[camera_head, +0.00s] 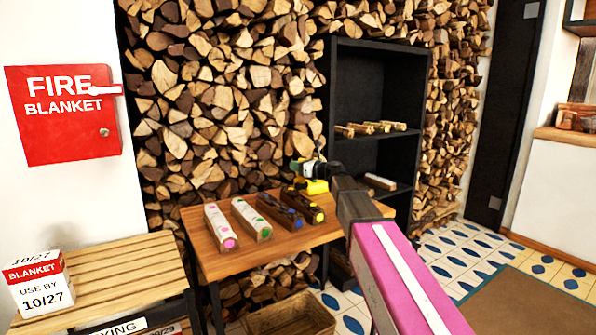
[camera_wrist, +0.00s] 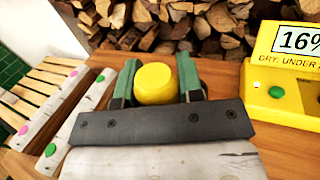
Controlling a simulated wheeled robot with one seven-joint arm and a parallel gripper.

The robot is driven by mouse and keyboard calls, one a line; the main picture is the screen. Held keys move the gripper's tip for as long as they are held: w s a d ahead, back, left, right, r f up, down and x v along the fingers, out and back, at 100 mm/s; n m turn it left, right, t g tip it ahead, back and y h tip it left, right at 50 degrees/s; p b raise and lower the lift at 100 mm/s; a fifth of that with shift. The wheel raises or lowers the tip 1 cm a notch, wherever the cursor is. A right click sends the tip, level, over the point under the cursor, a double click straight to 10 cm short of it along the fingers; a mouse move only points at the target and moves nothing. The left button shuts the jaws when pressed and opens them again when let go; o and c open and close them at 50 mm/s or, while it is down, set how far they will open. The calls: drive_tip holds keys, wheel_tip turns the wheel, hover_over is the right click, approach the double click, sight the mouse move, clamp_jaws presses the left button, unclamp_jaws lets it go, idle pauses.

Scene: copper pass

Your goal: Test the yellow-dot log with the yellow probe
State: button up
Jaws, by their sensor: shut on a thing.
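My gripper (camera_head: 304,168) is over the far end of the dark logs on the wooden table. In the wrist view its green fingers (camera_wrist: 157,84) are shut on the yellow probe (camera_wrist: 154,84), whose rounded top shows. The probe's lower end is hidden, so I cannot tell whether it touches a log. The yellow-dot log (camera_head: 304,206) is a dark log, rightmost in the row, its yellow dot facing front. A yellow meter (camera_wrist: 284,95) right of my gripper reads "16%" above "DRY: UNDER", its text cut off. It also shows at the table's back (camera_head: 316,187).
Left of it lie a blue-dot log (camera_head: 281,211), a green-dot log (camera_head: 251,219) and a pink-dot log (camera_head: 220,225). The table (camera_head: 225,264) is bare in front. A black shelf (camera_head: 376,140) with small sticks stands behind right. A slatted bench (camera_head: 120,267) stands left.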

drive_tip(key=shift+r, duration=2.1)
